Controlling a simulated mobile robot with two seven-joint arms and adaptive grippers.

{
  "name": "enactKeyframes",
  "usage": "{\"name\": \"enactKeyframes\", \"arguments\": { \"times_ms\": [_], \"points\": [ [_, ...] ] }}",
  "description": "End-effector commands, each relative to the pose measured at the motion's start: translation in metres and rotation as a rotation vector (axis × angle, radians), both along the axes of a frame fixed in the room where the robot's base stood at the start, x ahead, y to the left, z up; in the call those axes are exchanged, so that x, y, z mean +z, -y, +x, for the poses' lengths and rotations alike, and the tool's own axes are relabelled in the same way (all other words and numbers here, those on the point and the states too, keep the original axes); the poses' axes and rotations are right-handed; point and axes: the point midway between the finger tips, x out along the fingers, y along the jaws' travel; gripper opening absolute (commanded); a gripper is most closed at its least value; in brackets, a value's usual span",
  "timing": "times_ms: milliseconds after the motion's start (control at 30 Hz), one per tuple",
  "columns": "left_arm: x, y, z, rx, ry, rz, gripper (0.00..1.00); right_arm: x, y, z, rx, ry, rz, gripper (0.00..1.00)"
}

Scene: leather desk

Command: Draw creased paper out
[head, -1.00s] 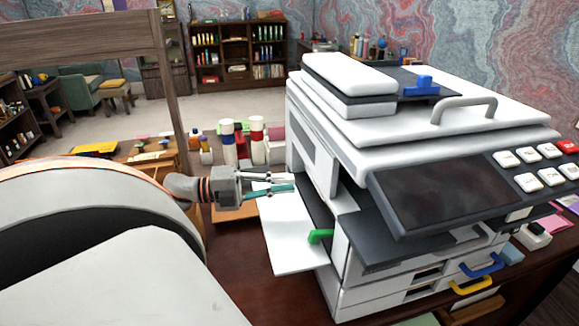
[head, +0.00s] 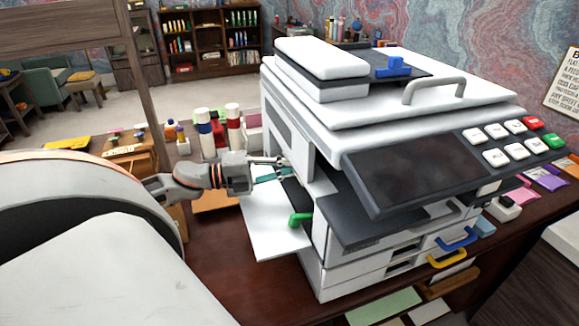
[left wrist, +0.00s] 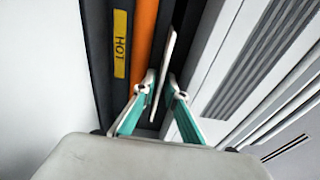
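A white multi-deck copier (head: 420,105) stands on the desk with its left side door (head: 272,222) folded down. My left gripper (head: 283,167) reaches into that side opening from the left. In the left wrist view its two teal fingers (left wrist: 162,84) are spread a little, one on each side of a thin, pale, edge-on sheet that looks like the creased paper (left wrist: 168,60). I cannot tell whether either finger touches it. The paper stands in a dark slot beside an orange roller (left wrist: 144,40) and a yellow HOT label (left wrist: 120,43). In the head view the paper is hidden. My right gripper is not in view.
A green lever (head: 300,219) sticks out below the gripper at the opening. Red-capped and blue-banded bottles (head: 233,125) stand behind the arm. Blue (head: 458,238) and yellow (head: 447,259) tray handles are at the copier's front. Bare desk (head: 215,255) lies left of the door.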

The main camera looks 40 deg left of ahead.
Motion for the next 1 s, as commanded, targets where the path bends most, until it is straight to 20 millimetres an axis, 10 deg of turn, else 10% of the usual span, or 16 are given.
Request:
{"name": "enactKeyframes", "arguments": {
  "times_ms": [100,1000],
  "points": [
    [0.000,0.000,0.000,0.000,0.000,0.000,0.00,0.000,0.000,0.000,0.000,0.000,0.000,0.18],
    [0.000,-0.021,-0.041,0.000,-0.001,-0.002,0.00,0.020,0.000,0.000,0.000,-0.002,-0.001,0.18]
  ]
}}
